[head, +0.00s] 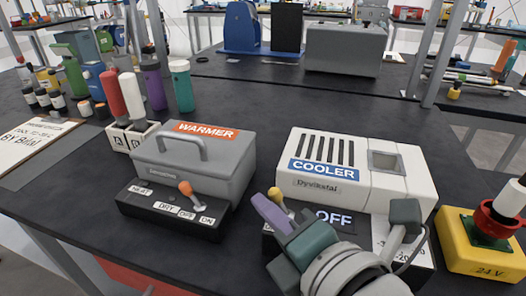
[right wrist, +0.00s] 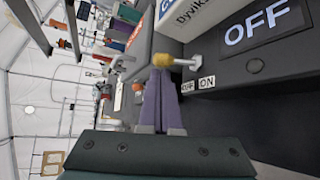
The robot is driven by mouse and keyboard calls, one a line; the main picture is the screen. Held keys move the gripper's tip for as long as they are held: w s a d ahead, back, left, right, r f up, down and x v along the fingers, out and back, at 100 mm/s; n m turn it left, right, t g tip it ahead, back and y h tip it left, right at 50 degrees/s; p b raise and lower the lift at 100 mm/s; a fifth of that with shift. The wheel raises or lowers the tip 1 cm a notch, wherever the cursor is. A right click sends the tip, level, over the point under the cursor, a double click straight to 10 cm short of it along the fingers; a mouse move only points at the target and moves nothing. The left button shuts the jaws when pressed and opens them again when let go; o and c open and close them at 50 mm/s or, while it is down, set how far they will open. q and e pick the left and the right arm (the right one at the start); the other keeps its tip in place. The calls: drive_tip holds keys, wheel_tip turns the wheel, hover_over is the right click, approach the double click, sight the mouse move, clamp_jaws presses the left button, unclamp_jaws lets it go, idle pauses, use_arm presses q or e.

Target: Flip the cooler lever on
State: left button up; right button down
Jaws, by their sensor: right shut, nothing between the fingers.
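The cooler (head: 310,187) is a white box with a blue COOLER label, at centre right in the head view. Its black front panel has a display (head: 334,218) reading OFF, also seen in the right wrist view (right wrist: 257,24). The cooler lever (head: 275,193) has a yellow knob on a metal stem; it also shows in the right wrist view (right wrist: 163,60), near small OFF and ON labels (right wrist: 207,84). My right gripper (head: 262,205) has its purple fingers shut and empty, tips right beside the knob; I cannot tell whether they touch. My left gripper is not in view.
A grey warmer (head: 205,165) with an orange-knobbed lever (head: 186,188) stands left of the cooler. A yellow 24 V box (head: 470,258) with a red knob stands at the right. Bottles (head: 183,88) stand behind the warmer.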

drive_tip(key=shift+d+b, duration=0.1)
drive_tip(key=shift+b, duration=0.2)
drive_tip(key=shift+s+d+m+t+y+b, duration=0.1)
drive_tip(key=shift+d+m+t+y+b, duration=0.1)
drive_tip(key=shift+m+t+y+b, duration=0.35)
idle(0.3)
